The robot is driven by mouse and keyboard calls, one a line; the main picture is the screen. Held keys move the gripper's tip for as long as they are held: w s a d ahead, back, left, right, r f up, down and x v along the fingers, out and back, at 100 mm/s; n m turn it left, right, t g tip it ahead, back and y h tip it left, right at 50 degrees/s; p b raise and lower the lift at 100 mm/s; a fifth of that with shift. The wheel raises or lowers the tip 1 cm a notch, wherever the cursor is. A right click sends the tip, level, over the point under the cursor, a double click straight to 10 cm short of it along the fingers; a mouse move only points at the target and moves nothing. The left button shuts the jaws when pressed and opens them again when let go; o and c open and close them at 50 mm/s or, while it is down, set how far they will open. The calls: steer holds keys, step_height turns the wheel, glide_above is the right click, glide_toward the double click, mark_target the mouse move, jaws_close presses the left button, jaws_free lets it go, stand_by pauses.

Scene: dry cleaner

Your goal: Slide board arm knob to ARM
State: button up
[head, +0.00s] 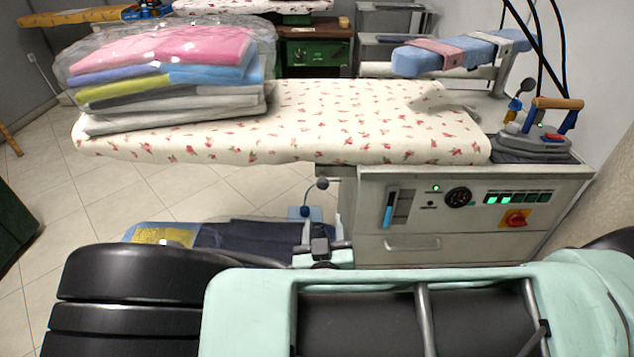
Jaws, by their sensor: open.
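My gripper (322,224) is low in the centre of the head view, below the board's edge. Its two pale fingers stand apart with nothing between them. A small dark ball knob (322,183) on a thin rod shows just beyond the fingertips, left of the control cabinet; it appears apart from them. A blue plate (304,212) is at the rod's lower end. Another dark ball knob (527,85) stands at the right, near the blue padded board arm (460,52). No BOARD or ARM lettering is readable, so I cannot tell which knob is the selector.
The floral ironing board (350,120) carries bagged folded clothes (165,75). The iron (540,135) rests at its right end. The cabinet (455,235) has lit switches and a red-yellow rotary switch (515,219). Folded dark cloth (250,238) lies below the board. Tiled floor is clear at left.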

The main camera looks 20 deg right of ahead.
mark_target(323, 186)
steer(key=p+x, duration=0.1)
steer(key=x, duration=1.3)
steer(key=shift+w+d, duration=0.1)
steer(key=shift+w, duration=0.05)
